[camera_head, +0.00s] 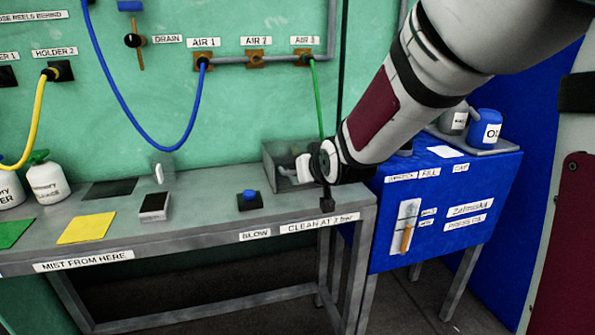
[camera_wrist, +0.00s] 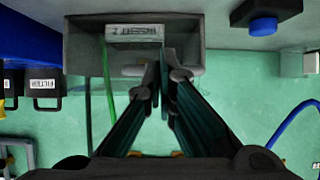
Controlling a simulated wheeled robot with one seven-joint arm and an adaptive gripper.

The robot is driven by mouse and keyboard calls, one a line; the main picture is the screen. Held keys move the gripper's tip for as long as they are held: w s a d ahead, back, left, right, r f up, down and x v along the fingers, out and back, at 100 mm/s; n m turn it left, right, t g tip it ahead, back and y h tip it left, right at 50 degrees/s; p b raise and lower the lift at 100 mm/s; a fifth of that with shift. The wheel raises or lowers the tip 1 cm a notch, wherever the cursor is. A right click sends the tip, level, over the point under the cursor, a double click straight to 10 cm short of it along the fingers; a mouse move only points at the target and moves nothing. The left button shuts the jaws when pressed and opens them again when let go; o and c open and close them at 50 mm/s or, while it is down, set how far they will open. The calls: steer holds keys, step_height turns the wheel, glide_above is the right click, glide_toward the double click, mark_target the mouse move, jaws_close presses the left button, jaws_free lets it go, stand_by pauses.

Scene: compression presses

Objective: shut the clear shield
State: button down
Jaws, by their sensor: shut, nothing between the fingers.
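A grey open box (camera_head: 277,155), partly see-through in the head view, stands at the bench's right end. In the wrist view the box (camera_wrist: 84,47) holds a pale block (camera_wrist: 135,33) with a label reading like "INSERT". I cannot clearly pick out the clear shield as a separate panel; my arm hides part of the box. My gripper (camera_wrist: 163,58) is shut and empty, its fingertips together at the box's opening. Whether they touch a wall is unclear. In the head view my arm reaches down from the upper right and its fingers are mostly hidden.
A blue button (camera_head: 249,195) sits left of the box. A green hose (camera_head: 318,100) hangs behind it. A thin dark post (camera_head: 343,60) rises beside my wrist. The blue press oil cabinet (camera_head: 440,215) stands right.

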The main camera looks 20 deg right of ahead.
steer(key=shift+f+b, duration=0.45)
steer(key=shift+f, duration=0.25)
